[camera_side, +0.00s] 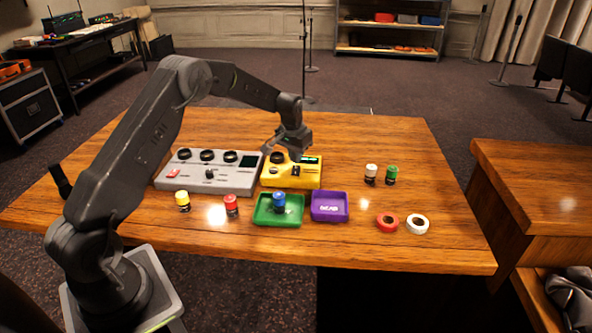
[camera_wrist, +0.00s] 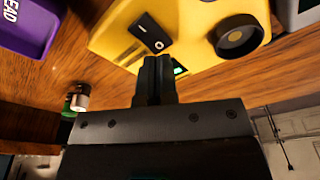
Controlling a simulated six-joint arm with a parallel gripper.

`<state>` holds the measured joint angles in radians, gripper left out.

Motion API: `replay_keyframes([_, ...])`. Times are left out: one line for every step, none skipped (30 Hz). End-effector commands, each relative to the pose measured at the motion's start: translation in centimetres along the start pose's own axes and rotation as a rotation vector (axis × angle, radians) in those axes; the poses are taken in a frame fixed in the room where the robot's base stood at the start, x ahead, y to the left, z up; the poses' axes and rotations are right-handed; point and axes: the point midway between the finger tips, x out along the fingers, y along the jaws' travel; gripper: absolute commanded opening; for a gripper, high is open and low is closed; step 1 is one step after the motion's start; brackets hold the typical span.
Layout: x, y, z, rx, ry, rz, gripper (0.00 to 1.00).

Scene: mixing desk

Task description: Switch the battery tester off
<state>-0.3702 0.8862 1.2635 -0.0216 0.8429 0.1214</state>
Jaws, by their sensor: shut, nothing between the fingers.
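The yellow battery tester (camera_side: 290,183) stands on the wooden desk behind the green tray. It also fills the top of the wrist view (camera_wrist: 190,22). It has a black round knob (camera_wrist: 240,38), a small black switch plate (camera_wrist: 150,32) with a light spot, and a green-lit display (camera_wrist: 181,70), partly hidden by my fingers. The display also shows green in the side view (camera_side: 310,160). My gripper (camera_wrist: 157,60) is shut and empty. It is above the tester, with its fingertips near the display and the switch plate; I cannot tell whether they touch it.
A grey panel (camera_side: 185,184) with knobs stands left of the tester. In front are a green tray (camera_side: 262,215) holding a blue battery (camera_side: 279,200) and a purple tray (camera_side: 330,215). Red and yellow batteries, two tape rolls (camera_side: 388,223) and white and green batteries stand around. The right desk end is clear.

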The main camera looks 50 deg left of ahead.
Motion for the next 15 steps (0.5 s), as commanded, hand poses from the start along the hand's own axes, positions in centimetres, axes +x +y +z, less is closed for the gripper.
replay_keyframes([0.0,0.0,0.0,0.0,0.0,0.0,0.0])
replay_keyframes([0.01,0.0,0.0,0.0,0.0,0.0,0.0])
replay_keyframes([0.02,0.0,0.0,0.0,0.0,0.0,0.0])
replay_keyframes([0.03,0.0,0.01,0.0,0.0,0.0,0.0])
replay_keyframes([0.05,0.0,0.01,0.0,0.0,0.0,0.0])
replay_keyframes([0.08,0.0,0.01,0.0,0.0,0.0,0.0])
replay_keyframes([0.12,0.0,0.02,0.0,0.0,0.0,0.0])
replay_keyframes([0.15,0.0,0.03,0.0,0.0,0.0,0.0])
replay_keyframes([0.21,0.0,0.03,0.0,0.0,0.0,0.0])
replay_keyframes([0.25,0.0,0.04,0.0,0.0,0.0,0.0])
replay_keyframes([0.29,0.0,0.05,0.0,0.0,0.0,0.0])
replay_keyframes([0.35,0.0,0.06,0.0,0.0,0.0,0.0])
replay_keyframes([0.39,0.0,0.06,0.0,-0.001,0.0,0.0])
replay_keyframes([0.44,0.0,0.07,0.0,-0.001,0.0,0.0])
replay_keyframes([0.49,0.0,0.08,0.0,-0.001,0.0,0.0])
